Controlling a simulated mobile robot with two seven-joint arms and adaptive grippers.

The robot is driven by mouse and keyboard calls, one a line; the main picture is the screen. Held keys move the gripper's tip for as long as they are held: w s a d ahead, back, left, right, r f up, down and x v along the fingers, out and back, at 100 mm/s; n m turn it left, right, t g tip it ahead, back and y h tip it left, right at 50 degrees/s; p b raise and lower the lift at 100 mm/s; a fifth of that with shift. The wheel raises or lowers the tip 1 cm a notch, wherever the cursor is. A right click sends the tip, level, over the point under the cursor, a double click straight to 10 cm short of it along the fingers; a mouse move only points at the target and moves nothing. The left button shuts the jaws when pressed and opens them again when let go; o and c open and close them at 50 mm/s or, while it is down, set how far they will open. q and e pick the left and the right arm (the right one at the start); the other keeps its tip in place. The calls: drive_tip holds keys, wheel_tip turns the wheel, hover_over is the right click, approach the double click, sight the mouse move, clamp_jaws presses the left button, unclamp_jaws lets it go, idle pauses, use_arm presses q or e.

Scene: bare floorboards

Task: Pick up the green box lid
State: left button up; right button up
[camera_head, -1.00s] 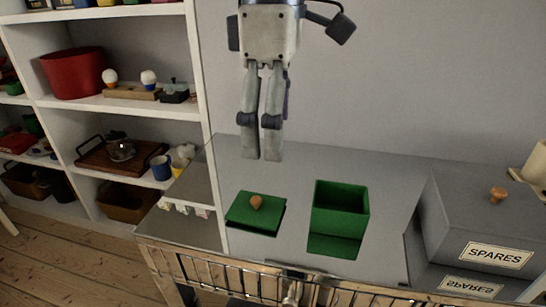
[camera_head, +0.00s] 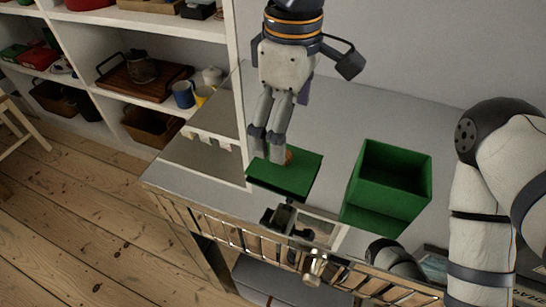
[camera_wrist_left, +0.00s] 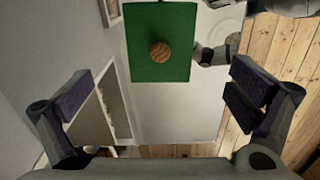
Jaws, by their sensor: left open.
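The green box lid (camera_head: 300,178), a flat square with a round wooden knob (camera_head: 289,156), lies on the grey counter. My left gripper (camera_head: 266,157) points down over the lid, its fingers beside the knob in the head view and partly hiding it. In the left wrist view the lid (camera_wrist_left: 142,55) and knob (camera_wrist_left: 160,52) lie ahead, between and beyond the widely parted fingers. That gripper is open and empty. The open green box (camera_head: 388,190) stands to the lid's right. My right arm enters at the right; dark parts near the counter's front may be its gripper, but its jaws are unclear.
A metal rail (camera_head: 225,232) runs along the counter's front edge. White shelves (camera_head: 120,82) with a wooden tray, mugs and baskets stand at the left. Bare floorboards (camera_head: 70,220) lie before them. The counter behind the lid and box is clear.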

use_arm(q)
wheel_tip(320, 180, down, 8)
drive_tip(key=shift+f, duration=0.1)
drive_tip(key=c, duration=1.2)
drive_tip(key=shift+o, duration=0.2)
drive_tip(key=shift+r, duration=0.2)
